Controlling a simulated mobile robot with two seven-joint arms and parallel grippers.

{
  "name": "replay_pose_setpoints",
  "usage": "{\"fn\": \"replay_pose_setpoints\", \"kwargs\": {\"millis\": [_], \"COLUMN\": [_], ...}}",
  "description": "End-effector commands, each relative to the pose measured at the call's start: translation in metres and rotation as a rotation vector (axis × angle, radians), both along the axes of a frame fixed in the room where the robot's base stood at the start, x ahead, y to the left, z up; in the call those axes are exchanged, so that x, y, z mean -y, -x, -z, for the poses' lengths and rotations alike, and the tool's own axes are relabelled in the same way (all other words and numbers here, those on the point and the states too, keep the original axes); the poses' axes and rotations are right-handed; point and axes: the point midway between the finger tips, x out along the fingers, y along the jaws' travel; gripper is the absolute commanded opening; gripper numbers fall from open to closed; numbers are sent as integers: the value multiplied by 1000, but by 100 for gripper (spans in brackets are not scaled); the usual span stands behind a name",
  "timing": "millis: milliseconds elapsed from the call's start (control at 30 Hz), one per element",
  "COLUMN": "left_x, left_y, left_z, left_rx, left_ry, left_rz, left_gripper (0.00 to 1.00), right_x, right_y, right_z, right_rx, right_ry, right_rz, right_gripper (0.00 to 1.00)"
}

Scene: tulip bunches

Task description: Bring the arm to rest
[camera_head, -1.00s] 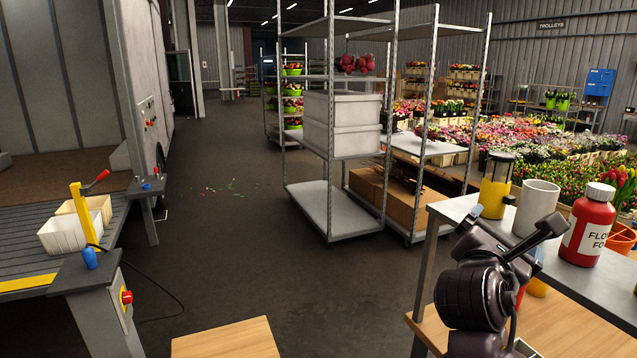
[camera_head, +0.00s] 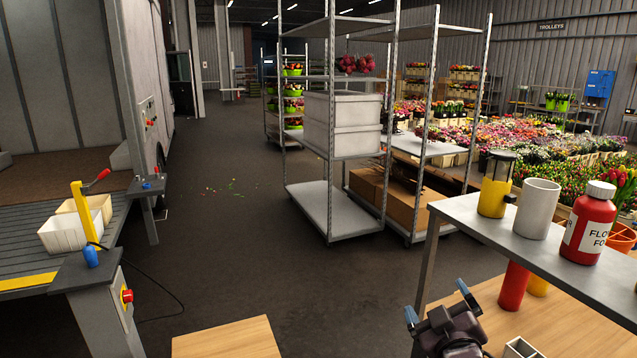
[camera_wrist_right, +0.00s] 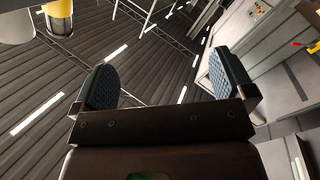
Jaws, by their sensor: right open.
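My right gripper (camera_head: 438,302) is low at the bottom of the head view, in front of the grey shelf. Its two blue-padded fingers stand apart and point up, with nothing between them. In the right wrist view the open fingers (camera_wrist_right: 170,85) frame only the ceiling and its lights. My left gripper is not in view.
Wheeled racks (camera_head: 335,212) stand beyond. The dark floor (camera_head: 240,260) left of centre is mostly clear.

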Motion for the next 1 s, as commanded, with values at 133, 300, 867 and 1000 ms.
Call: {"fn": "replay_pose_setpoints", "kwargs": {"millis": [133,300,867,1000], "left_x": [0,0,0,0], "left_y": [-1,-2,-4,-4], "left_z": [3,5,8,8], "left_rx": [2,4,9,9], "left_ry": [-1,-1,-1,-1], "left_rz": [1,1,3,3], "left_gripper": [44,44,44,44], "right_x": [11,26,61,61], "right_y": [39,98,243,243], "right_z": [87,171,290,290], "right_rx": [-108,-245,-540,-540], "right_ry": [-332,-521,-535,-535], "right_rz": [-39,-12,131,131], "right_gripper": [100,100,100,100]}}
